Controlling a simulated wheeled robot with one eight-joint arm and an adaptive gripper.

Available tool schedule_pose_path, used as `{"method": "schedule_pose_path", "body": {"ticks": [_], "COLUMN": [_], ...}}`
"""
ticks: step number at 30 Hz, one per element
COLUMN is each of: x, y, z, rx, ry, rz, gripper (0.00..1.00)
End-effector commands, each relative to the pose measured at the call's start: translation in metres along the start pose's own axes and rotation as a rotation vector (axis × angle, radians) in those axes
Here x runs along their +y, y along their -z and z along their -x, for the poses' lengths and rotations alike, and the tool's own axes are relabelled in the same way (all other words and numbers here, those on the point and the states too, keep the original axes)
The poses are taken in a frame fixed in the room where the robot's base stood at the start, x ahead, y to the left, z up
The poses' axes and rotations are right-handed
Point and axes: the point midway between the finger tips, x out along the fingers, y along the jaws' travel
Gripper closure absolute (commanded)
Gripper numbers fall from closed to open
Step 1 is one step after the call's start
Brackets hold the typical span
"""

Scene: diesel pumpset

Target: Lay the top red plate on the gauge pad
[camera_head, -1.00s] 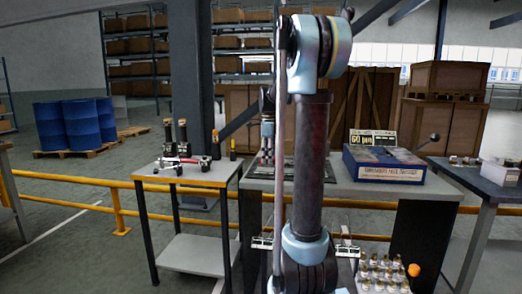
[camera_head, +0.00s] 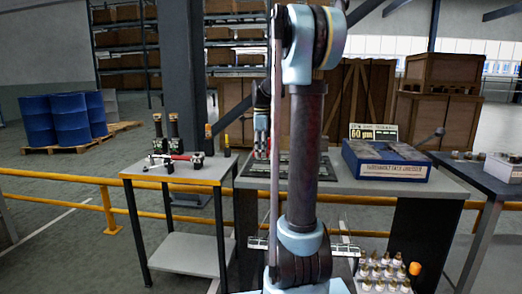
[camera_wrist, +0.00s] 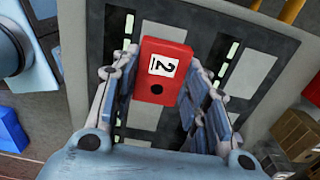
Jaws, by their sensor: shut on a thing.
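In the wrist view my gripper (camera_wrist: 163,75) is shut on a red plate (camera_wrist: 155,93), with one finger on each side. The plate bears a white label with a black 2 and has a dark round hole near its lower end. Beneath it lies a dark pad (camera_wrist: 178,36) with grey rectangles and light green strips; I cannot tell the gap between plate and pad. In the head view my gripper (camera_head: 262,146) is small, above the dark pad (camera_head: 327,172) on the grey bench, partly hidden by my arm. I cannot make out the red plate clearly there.
A blue box (camera_head: 390,172) with a "60 µm" sign (camera_head: 373,132) stands on the bench, right of the pad. A side table (camera_head: 182,179) with tools stands left. Several small bottles (camera_head: 380,272) stand low at front right. A yellow rail (camera_head: 70,179) runs behind.

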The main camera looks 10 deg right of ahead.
Motion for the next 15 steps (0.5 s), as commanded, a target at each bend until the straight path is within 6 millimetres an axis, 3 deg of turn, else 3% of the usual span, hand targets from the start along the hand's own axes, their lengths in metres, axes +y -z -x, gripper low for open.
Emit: {"method": "schedule_pose_path", "body": {"ticks": [15], "x": [0.000], "y": [0.000], "z": [-0.036], "rx": [0.000], "ry": [0.000], "rz": [0.000], "gripper": [0.97]}}
